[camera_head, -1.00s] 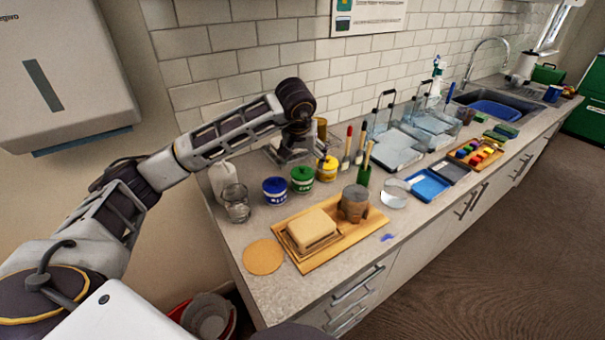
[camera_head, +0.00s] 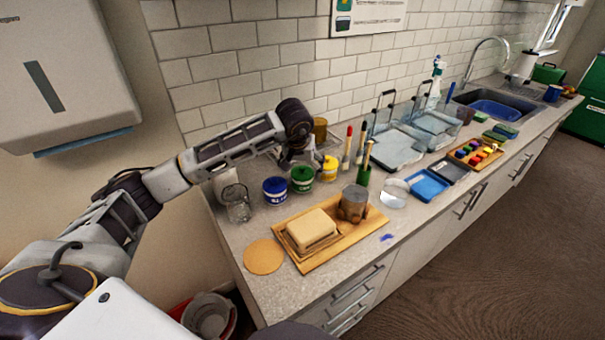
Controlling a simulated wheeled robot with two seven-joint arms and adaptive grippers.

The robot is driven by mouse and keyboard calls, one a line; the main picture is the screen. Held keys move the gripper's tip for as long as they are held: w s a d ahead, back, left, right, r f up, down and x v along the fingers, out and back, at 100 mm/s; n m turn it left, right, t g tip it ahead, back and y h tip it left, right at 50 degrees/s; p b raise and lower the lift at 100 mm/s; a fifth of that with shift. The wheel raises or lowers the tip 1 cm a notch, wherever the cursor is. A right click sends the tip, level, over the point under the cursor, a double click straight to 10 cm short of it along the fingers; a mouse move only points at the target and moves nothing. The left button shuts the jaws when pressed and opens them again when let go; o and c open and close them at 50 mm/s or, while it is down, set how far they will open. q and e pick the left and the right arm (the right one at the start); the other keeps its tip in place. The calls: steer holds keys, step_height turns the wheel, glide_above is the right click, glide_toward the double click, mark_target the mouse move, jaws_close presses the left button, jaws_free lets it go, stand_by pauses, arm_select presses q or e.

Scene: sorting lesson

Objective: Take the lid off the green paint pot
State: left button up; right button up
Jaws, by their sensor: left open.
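The green paint pot (camera_head: 302,183) stands on the counter in a row between the blue paint pot (camera_head: 275,191) and the yellow paint pot (camera_head: 328,170). Its green top shows, and the lid appears to be on it. My left gripper (camera_head: 301,160) is open, pointing down just above and behind the green pot. It partly hides the pot's far rim, and I cannot tell whether the fingers touch the lid. My right gripper is not in view.
A glass jar (camera_head: 238,205) stands left of the pots. A wooden board (camera_head: 345,240) with a pale block lies in front, beside a round cork mat (camera_head: 263,257). Brushes in a green holder (camera_head: 364,174) stand to the right. A tiled wall is behind.

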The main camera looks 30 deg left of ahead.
mark_target(302, 168)
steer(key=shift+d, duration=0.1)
arm_select(q)
steer(key=c, duration=0.8)
steer(key=shift+c, duration=0.2)
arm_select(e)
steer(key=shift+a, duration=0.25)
arm_select(q)
steer(key=shift+r, duration=0.2)
steer(key=shift+c, duration=0.7)
steer(key=shift+r, duration=0.5)
jaws_close()
step_height(302, 168, up, 9)
steer(key=shift+f, duration=0.2)
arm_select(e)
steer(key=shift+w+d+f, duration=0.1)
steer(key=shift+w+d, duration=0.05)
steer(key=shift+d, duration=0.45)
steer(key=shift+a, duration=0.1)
